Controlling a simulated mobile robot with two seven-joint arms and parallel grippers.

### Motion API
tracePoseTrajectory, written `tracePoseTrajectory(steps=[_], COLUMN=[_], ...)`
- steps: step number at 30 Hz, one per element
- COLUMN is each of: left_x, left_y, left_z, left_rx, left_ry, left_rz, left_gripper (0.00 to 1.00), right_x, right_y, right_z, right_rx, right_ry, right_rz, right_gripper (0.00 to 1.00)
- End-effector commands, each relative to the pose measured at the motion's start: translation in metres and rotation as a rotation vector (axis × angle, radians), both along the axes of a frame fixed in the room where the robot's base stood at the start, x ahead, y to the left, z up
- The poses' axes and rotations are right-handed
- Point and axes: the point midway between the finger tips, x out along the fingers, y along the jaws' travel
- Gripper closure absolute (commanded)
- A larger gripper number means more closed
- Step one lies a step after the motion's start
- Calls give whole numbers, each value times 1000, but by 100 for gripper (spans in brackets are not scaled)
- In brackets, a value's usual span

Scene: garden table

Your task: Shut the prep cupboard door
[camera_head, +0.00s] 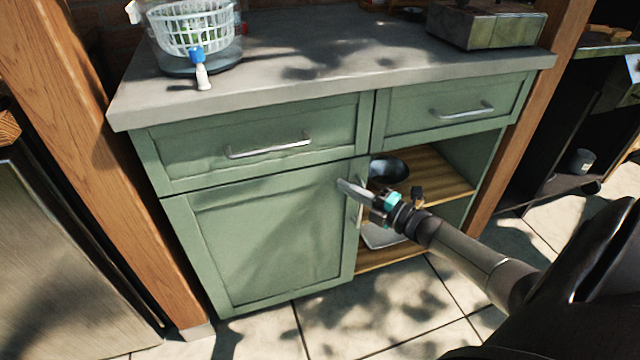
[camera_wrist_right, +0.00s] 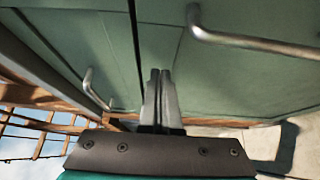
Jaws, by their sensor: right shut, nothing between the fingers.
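The green prep cupboard door (camera_head: 265,235) fills the lower left of the cabinet in the head view. It looks flush or nearly flush with the front; I cannot tell if a small gap stays. Its upright metal handle (camera_head: 358,210) is near its right edge, partly behind my gripper. My right gripper (camera_head: 343,186) is shut and empty, its fingertips in front of the door's upper right corner; contact cannot be told. In the right wrist view the shut fingers (camera_wrist_right: 160,85) point at green panels, with a metal handle (camera_wrist_right: 250,42) at the right. My left gripper is not in view.
Two drawers with bar handles (camera_head: 270,147) (camera_head: 465,110) sit above. The open shelves (camera_head: 440,175) at the right hold a dark bowl (camera_head: 388,168). A wooden post (camera_head: 100,160) stands at left.

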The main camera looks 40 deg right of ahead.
Motion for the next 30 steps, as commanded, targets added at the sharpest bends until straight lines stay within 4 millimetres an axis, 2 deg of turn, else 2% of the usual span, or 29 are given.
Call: tracePoseTrajectory(steps=[5, 9, 13, 23, 27, 30], left_x=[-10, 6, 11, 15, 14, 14], left_y=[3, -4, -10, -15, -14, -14], left_z=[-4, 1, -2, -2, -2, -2], left_rx=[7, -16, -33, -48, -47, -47], left_ry=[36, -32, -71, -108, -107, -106], left_rz=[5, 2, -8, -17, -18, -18], left_gripper=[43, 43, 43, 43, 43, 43], right_x=[-24, -39, -48, -55, -54, -51], right_y=[-36, -60, -73, -82, -81, -72], right_z=[-2, -3, -4, -3, -4, -11], right_rx=[-6, -5, -5, -2, 1, 26], right_ry=[6, 6, 6, 5, 8, 26], right_rz=[1, 3, 5, 8, 7, -3], right_gripper=[100, 100, 100, 100, 100, 100])
